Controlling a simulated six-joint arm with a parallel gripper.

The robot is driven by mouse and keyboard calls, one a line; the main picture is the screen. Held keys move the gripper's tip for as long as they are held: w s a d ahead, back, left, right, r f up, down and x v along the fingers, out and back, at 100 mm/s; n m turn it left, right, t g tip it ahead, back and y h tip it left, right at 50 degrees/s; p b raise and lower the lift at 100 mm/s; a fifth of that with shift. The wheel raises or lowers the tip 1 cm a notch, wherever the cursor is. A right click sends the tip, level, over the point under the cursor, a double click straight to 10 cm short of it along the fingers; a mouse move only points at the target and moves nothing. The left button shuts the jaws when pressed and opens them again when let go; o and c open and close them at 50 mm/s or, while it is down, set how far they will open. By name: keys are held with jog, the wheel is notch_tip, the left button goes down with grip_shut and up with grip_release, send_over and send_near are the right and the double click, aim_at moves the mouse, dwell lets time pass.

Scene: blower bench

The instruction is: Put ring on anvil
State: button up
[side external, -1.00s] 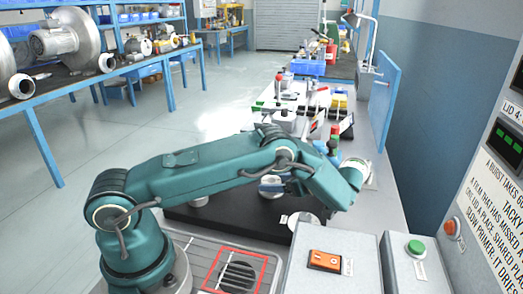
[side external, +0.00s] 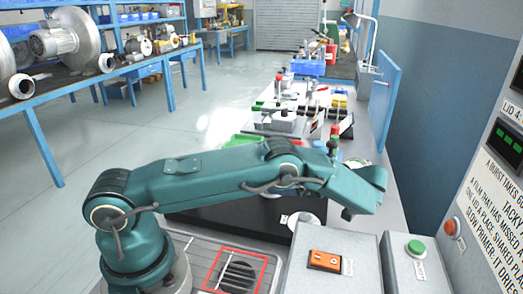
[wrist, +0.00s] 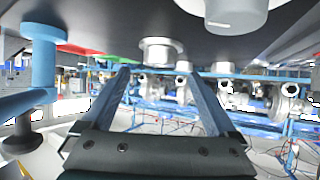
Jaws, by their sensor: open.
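My gripper (wrist: 156,76) is open in the wrist view, its two fingers apart. A short pale metal cylinder (wrist: 160,52) shows between and beyond the fingertips. It stands on the dark work surface, which appears inverted at the top of that view. I cannot tell whether it touches the fingers. A larger pale cylinder (wrist: 228,14) is nearer, at the top right. In the side view my wrist hangs over the right end of the black mat, with the fingers mostly hidden. I cannot clearly identify the ring or the anvil.
The black mat (side external: 230,212) lies behind my arm, with a pale round disc (side external: 303,220) at its right front. A box with an orange switch (side external: 325,261) and one with a green button (side external: 416,248) stand in front. A blue post (wrist: 42,65) shows at left in the wrist view.

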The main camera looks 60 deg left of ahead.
jog(key=w+r+m+t, duration=0.2)
jog(key=w+r+t, duration=0.45)
jog(key=r, duration=0.55)
jog(key=w+r+m+t, duration=0.2)
jog(key=w+r+t, duration=0.45)
jog(key=r, duration=0.55)
jog(key=s+d+r+m+t+h, duration=0.1)
jog(key=d+r+m+t+h, duration=0.55)
jog(key=d+r+h, duration=0.2)
jog(key=s+d+f+m+g+h, duration=0.2)
jog(key=s+d+f+m+h, duration=0.15)
jog(key=s, duration=0.35)
jog(key=s+d+f+m+g+h, duration=0.25)
jog(key=s+d+m, duration=0.25)
jog(key=s, duration=0.3)
jog(key=s+a+f+m+g+y, duration=0.1)
jog(key=s+a+f+g, duration=0.1)
jog(key=s+f, duration=0.5)
jog(key=s+a+f+m+g+y, duration=0.1)
jog(key=s+a+f+g, duration=0.2)
jog(key=s+f, duration=0.3)
jog(key=s+g, duration=0.1)
jog(key=s, duration=0.2)
jog(key=shift+f+y, duration=0.35)
